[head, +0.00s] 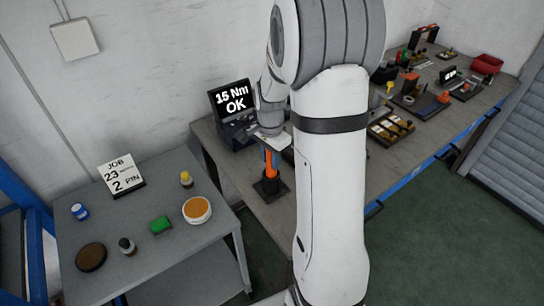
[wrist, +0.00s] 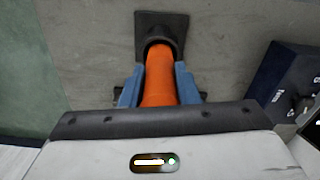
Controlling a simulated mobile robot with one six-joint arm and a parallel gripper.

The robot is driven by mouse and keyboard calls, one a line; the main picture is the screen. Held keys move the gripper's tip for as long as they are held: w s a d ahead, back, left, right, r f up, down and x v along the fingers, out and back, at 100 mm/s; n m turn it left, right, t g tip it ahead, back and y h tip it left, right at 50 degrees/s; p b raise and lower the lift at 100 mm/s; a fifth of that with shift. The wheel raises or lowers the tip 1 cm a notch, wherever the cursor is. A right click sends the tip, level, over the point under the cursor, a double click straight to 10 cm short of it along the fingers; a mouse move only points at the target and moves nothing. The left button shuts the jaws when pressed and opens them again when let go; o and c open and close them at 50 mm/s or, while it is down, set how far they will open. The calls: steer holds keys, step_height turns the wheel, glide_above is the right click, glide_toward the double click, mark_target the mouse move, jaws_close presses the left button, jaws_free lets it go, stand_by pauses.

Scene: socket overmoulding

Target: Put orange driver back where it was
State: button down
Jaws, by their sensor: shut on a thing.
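The orange driver (head: 270,165) stands upright at the left end of the long bench, its lower end in a black square-based holder (head: 271,187). My gripper (head: 271,148) is above the holder and shut on the driver. In the wrist view, the blue fingers of my gripper (wrist: 160,92) are on both sides of the orange driver (wrist: 159,75). The driver's far end enters the round opening of the black holder (wrist: 172,22). Whether it is fully seated cannot be told.
A torque display (head: 233,104) reading "15 Nm OK" stands behind the holder. A grey side table (head: 180,250) at the left carries a job card (head: 121,175), jars and a green block. Tools and trays (head: 391,128) fill the bench to the right, partly hidden by my arm.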

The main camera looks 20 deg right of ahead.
steer(key=shift+f, duration=0.15)
steer(key=c, duration=1.1)
jaws_free()
step_height(320, 180, up, 11)
steer(key=shift+r, duration=0.65)
steer(key=s+a+n+t, duration=0.1)
steer(key=s+a+n, duration=0.3)
steer(key=s+n, duration=0.3)
steer(key=s+a+r+n+t, duration=0.1)
steer(key=s+a+n, duration=0.4)
steer(key=s, duration=0.7)
steer(key=shift+a+r+n+t, duration=0.15)
steer(key=shift+n+t, duration=0.35)
steer(key=shift+n, duration=0.5)
